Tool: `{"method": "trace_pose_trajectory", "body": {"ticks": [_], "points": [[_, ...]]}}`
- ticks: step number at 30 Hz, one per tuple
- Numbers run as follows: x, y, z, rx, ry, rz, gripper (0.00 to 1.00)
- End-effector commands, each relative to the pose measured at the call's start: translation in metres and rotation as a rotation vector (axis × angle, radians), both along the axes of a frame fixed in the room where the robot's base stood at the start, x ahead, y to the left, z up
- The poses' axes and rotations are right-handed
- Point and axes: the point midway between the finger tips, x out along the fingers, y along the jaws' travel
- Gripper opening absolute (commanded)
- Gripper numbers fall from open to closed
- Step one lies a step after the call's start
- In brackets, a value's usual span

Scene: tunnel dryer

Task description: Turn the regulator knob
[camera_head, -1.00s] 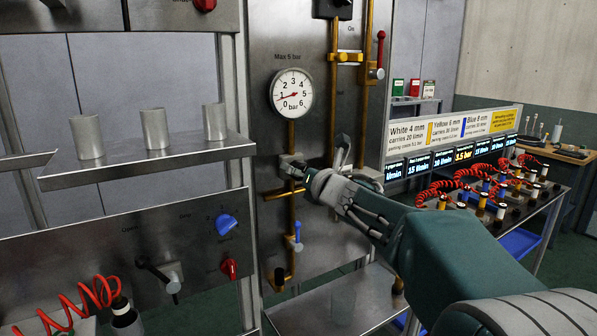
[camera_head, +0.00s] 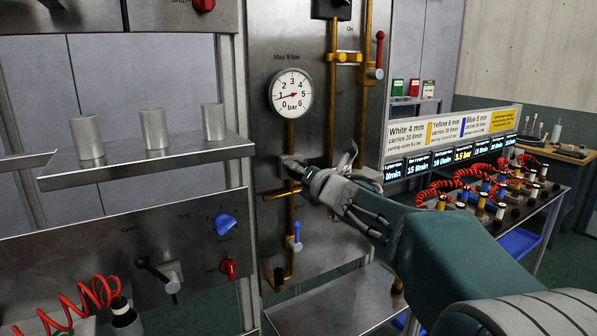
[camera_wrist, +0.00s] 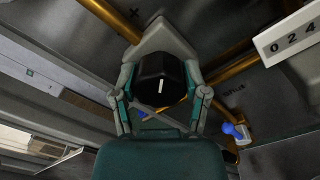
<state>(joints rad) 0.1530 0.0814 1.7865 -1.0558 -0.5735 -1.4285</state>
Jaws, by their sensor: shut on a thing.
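The regulator knob (camera_wrist: 161,79) is black with a white mark and sits on a grey regulator body (camera_wrist: 163,37) in the wrist view. The mark points nearly straight up in that picture. My gripper (camera_wrist: 160,92) has a finger on each side of the knob and is shut on it. In the head view my gripper (camera_head: 300,170) reaches the grey regulator on the brass pipe, and the knob is hidden behind its fingers. The round pressure gauge (camera_head: 291,92) above has its red needle pointing left, near 1 bar.
A blue-handled valve (camera_head: 295,240) is below the regulator, and a red-handled valve (camera_head: 379,55) is at upper right. A shelf (camera_head: 150,165) with metal cups is on the left. A bench with red coiled hoses (camera_head: 440,188) stands to the right.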

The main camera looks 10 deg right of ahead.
Motion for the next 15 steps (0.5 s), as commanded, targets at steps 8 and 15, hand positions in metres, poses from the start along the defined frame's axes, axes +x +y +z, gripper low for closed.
{"method": "trace_pose_trajectory", "body": {"ticks": [8, 15], "points": [[0.0007, 0.0005, -0.0042, 0.248, 0.088, 0.0, 0.11], [0.0008, 0.0006, -0.0047, 0.465, 0.16, 0.0, 0.11]]}}
